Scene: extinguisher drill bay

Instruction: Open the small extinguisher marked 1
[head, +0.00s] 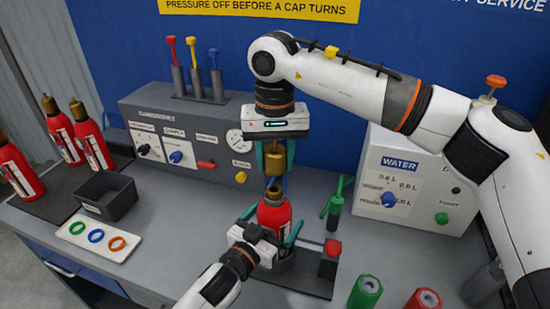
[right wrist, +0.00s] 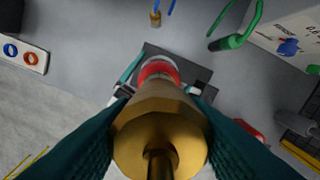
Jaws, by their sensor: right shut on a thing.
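A small red extinguisher (head: 272,215) stands upright in a dark holder on the bench, its dark open neck showing at the top. I cannot read a number on it. My left gripper (head: 271,228) has its fingers on both sides of the red body, shut on it. My right gripper (head: 275,155) points down and is shut on the brass cap (head: 274,160), just above the neck, seemingly apart from it. In the right wrist view the brass cap (right wrist: 160,130) fills the middle between the teal fingers and hides most of the red body (right wrist: 158,70).
Several red extinguishers (head: 90,140) stand at the left near an empty dark bin (head: 106,194) and a plate of coloured rings (head: 97,238). A grey control panel (head: 185,138) and a white WATER box (head: 410,185) stand behind. Green and red cylinders (head: 366,291) stand at the front right.

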